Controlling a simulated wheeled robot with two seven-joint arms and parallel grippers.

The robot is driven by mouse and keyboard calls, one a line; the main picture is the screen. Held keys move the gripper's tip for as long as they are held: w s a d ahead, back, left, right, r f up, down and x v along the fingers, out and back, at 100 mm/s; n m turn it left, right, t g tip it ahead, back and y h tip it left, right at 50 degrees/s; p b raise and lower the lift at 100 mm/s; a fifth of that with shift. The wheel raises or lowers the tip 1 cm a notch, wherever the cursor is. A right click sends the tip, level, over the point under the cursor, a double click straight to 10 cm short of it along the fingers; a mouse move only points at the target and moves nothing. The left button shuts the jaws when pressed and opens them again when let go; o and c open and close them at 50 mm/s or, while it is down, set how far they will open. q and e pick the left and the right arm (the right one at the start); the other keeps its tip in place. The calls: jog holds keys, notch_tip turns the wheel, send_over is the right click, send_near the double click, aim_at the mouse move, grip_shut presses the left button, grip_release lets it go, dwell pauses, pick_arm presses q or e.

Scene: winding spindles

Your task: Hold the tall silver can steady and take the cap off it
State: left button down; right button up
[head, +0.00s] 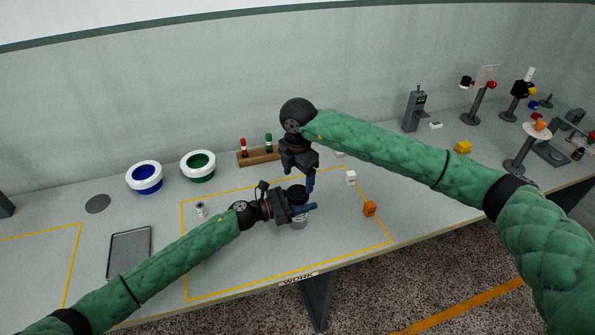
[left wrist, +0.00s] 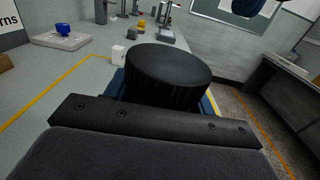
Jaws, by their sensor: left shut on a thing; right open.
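The tall silver can (head: 299,223) stands inside the yellow outline on the table, mostly hidden behind my left gripper (head: 308,208). Its wide black cap (head: 297,193) is on top; in the left wrist view the cap (left wrist: 168,72) fills the middle, with blue fingers at both sides below it. My left gripper is shut on the can, just below the cap. My right gripper (head: 310,183) is open, fingers pointing down, above and close to the cap. I cannot tell whether it touches the cap.
A white cube (head: 350,177) and an orange cube (head: 369,209) lie right of the can. A small silver item (head: 201,209) stands to the left. A grey tray (head: 129,252), a blue-centred bowl (head: 145,178), a green-centred bowl (head: 198,166) and a wooden rack (head: 258,156) surround the area.

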aim_at(298, 192)
jog(key=shift+f, duration=3.1)
jog(key=c, duration=1)
jog(key=shift+n, duration=1.8)
jog(key=o, duration=1.1)
jog(key=shift+r, duration=0.15)
